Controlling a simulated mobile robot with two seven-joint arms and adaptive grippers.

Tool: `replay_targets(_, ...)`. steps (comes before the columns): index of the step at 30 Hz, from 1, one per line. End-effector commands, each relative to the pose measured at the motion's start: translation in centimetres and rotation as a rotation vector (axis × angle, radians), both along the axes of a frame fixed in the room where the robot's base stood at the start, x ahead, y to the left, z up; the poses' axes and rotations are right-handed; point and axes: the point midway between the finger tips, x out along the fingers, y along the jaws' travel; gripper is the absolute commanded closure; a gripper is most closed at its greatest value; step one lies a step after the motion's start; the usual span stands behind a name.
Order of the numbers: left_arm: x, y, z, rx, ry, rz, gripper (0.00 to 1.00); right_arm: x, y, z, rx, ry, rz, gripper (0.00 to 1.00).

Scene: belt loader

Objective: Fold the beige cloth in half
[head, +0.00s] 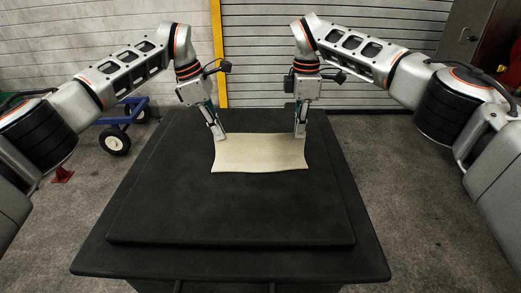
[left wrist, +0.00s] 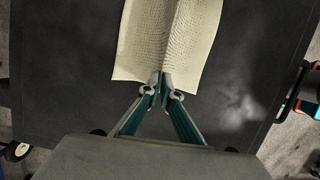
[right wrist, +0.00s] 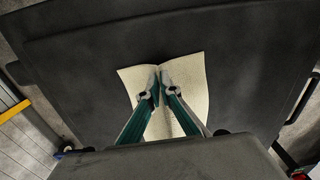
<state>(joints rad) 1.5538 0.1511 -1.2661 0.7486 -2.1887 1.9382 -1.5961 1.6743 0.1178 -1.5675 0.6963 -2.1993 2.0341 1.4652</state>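The beige cloth (head: 261,155) lies on the black table top, its near edge slightly wavy. My left gripper (head: 219,135) is at the cloth's far left corner and points down. In the left wrist view its fingers (left wrist: 162,90) are shut on the cloth's edge, and a raised ridge runs through the cloth (left wrist: 190,35) from them. My right gripper (head: 300,133) is at the far right corner. In the right wrist view its fingertips (right wrist: 158,82) are close together on the cloth (right wrist: 188,75), which creases up between them.
The black table (head: 230,215) is bare around the cloth, with most free room in front of it. A blue cart (head: 122,118) stands on the floor behind at the left. A ribbed wall with a yellow post (head: 218,60) is behind the table.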

Motion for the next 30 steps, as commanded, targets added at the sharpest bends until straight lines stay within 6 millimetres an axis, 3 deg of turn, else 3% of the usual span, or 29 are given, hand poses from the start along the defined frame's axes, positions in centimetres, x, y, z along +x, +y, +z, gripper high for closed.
replay_targets(2, 0.01, 0.02, -0.04, 0.0, 0.0, 0.0, 0.94, 0.0, -0.02, -0.04, 0.0, 0.0, 0.0, 1.0)
replay_targets(4, 0.01, 0.02, -0.03, 0.0, 0.0, 0.0, 0.77, 0.0, -0.02, -0.04, 0.0, 0.0, 0.0, 1.0)
replay_targets(11, 0.01, 0.02, -0.02, 0.0, 0.0, 0.0, 0.77, 0.0, -0.01, -0.02, 0.0, 0.0, 0.0, 1.0)
replay_targets(15, 0.01, 0.02, -0.02, 0.0, 0.0, 0.0, 0.57, 0.0, -0.01, -0.02, 0.0, 0.0, 0.0, 1.0)
replay_targets(22, 0.0, 0.01, -0.01, 0.0, 0.0, 0.0, 0.57, 0.0, 0.0, -0.02, 0.0, 0.0, 0.0, 1.0)
replay_targets(25, 0.0, 0.01, -0.01, 0.0, 0.0, 0.0, 0.33, 0.0, 0.0, -0.02, 0.0, 0.0, 0.0, 1.0)
replay_targets(30, 0.0, 0.01, -0.01, 0.0, 0.0, 0.0, 0.33, 0.0, 0.0, -0.02, 0.0, 0.0, 0.0, 1.0)
